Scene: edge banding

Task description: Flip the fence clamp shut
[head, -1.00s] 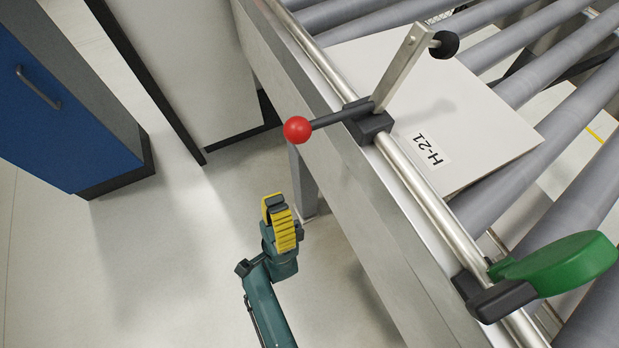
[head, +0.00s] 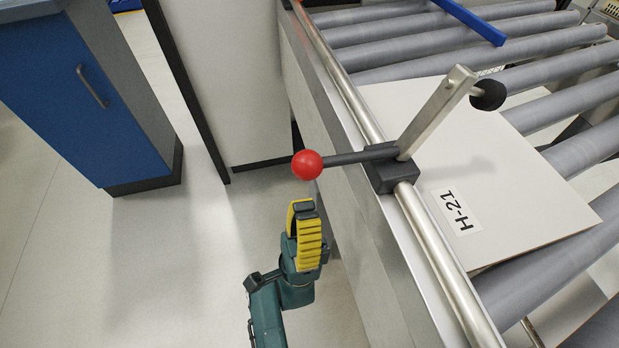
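The fence clamp (head: 391,171) has a black base on a round metal rail. Its dark lever points left and ends in a red ball knob (head: 307,165). Its flat metal arm (head: 436,113) is tilted up to the right, with a black rubber tip (head: 488,95) raised above the white panel (head: 520,190) labelled H-21. The clamp stands open. My gripper (head: 303,206), teal with yellow ribbed fingers, is just below the red knob in the picture, apart from it. The fingers are seen nearly edge-on, so their opening is unclear. Nothing shows held in them.
The metal rail (head: 446,268) runs along the edge of a grey roller conveyor (head: 440,38). A blue bar (head: 470,22) lies above the rollers at the top. A blue cabinet (head: 75,90) and a white panel-sided unit (head: 222,80) stand left. The floor between is clear.

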